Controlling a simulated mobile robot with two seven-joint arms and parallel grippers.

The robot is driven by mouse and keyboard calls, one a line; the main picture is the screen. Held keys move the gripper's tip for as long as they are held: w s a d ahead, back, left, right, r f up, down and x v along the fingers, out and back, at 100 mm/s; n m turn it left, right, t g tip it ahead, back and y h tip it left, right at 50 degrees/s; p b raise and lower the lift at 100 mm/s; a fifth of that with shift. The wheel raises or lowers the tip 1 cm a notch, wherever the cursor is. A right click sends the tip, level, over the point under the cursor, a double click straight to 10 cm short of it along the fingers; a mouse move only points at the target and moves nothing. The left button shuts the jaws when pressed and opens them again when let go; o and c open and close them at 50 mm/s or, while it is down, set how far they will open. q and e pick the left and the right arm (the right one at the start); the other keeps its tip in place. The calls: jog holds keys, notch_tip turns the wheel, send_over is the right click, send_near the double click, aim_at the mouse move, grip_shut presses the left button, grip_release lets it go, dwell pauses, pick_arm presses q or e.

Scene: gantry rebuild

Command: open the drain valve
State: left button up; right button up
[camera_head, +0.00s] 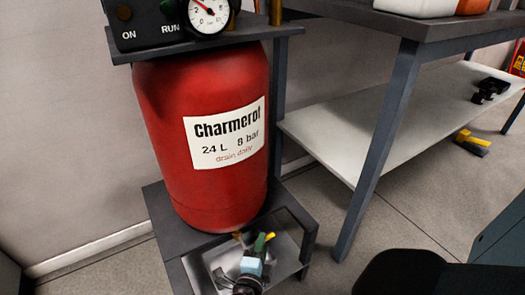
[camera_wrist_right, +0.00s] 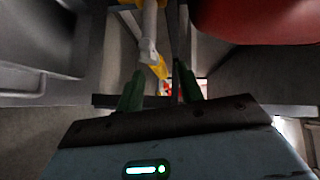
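My right gripper (camera_head: 258,244), with a light blue body and green fingers, is low in the stand's front opening under the tank. In the right wrist view my right gripper (camera_wrist_right: 160,88) has its two green fingers apart. A grey valve part (camera_wrist_right: 148,50) with a yellow lever (camera_wrist_right: 159,70) shows between and beyond the fingertips; I cannot tell whether they touch. Yellow also shows by the fingers in the head view, partly hidden. My left gripper is out of view.
A gauge (camera_head: 209,14) and a black switch box (camera_head: 140,22) sit on the shelf over the tank. A workbench (camera_head: 385,75) with a pale lower shelf (camera_head: 335,140) stands right. A yellow-and-grey object (camera_head: 470,143) lies on the floor. Stand members crowd the gripper.

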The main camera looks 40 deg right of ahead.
jog(key=shift+x, duration=0.9)
jog(key=shift+c, duration=0.4)
grip_shut()
